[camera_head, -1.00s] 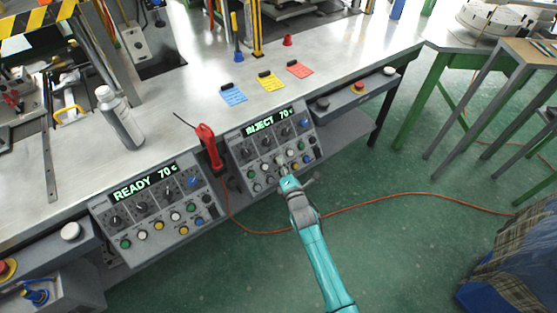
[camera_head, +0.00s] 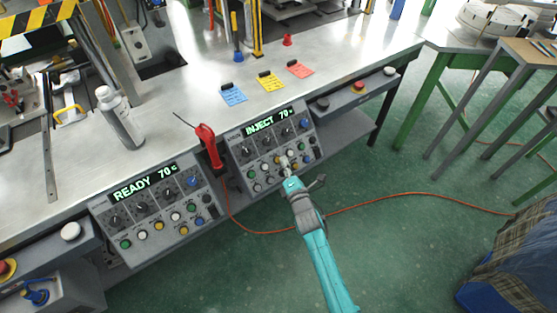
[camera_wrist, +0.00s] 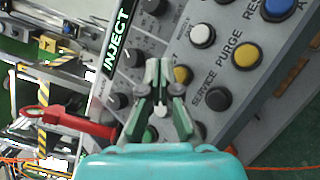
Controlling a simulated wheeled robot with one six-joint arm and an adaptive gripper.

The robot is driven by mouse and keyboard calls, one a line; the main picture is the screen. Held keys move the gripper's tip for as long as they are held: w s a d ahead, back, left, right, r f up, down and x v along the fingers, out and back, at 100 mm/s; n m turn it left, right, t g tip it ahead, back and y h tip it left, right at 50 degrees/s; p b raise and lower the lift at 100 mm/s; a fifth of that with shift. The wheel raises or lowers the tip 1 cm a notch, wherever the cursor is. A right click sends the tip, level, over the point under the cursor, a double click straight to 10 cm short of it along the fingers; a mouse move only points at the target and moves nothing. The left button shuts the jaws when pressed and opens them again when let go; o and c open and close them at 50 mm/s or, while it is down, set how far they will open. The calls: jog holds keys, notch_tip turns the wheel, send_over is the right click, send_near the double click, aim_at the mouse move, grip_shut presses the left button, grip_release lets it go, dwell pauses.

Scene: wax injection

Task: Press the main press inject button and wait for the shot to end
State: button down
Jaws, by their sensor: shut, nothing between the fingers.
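The main press control panel (camera_head: 270,146) on the right has a lit display (camera_head: 267,122) reading INJECT 70. The display also shows sideways in the wrist view (camera_wrist: 117,40). My gripper (camera_head: 284,162) is shut and empty, its fingertips at the panel's button rows. In the wrist view my fingertips (camera_wrist: 157,66) are left of a yellow button (camera_wrist: 182,74) and below a white button (camera_wrist: 202,36). A green button (camera_wrist: 149,134) is partly hidden by my fingers. Whether the tips touch a button or hover just above the panel, I cannot tell.
A second panel (camera_head: 157,207) on the left reads READY 70. A red-handled tool (camera_head: 209,146) stands between the panels. An orange cable (camera_head: 385,198) crosses the floor.

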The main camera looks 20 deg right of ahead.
jog(key=shift+s+d+r, duration=0.25)
jog(key=shift+s+r, duration=0.4)
jog(key=shift+s, duration=0.1)
jog(key=shift+s+d+r, duration=0.25)
jog(key=shift+s+r, duration=0.4)
jog(key=shift+s, duration=0.05)
jog(key=shift+s+f, duration=0.1)
jog(key=s+a+f+m+g, duration=0.1)
jog(key=s+m, duration=0.4)
jog(key=s, duration=0.8)
jog(key=s+a+f+m+g, duration=0.15)
jog(key=s+m, duration=0.35)
jog(key=s, duration=0.9)
jog(key=s+r+m, duration=0.6)
jog(key=s, duration=0.5)
jog(key=s+r+m+g, duration=0.1)
jog(key=s+r+m, duration=0.6)
jog(key=s, duration=0.4)
jog(key=shift+d+r, duration=0.25)
jog(key=shift+d, duration=0.15)
dwell(1.1)
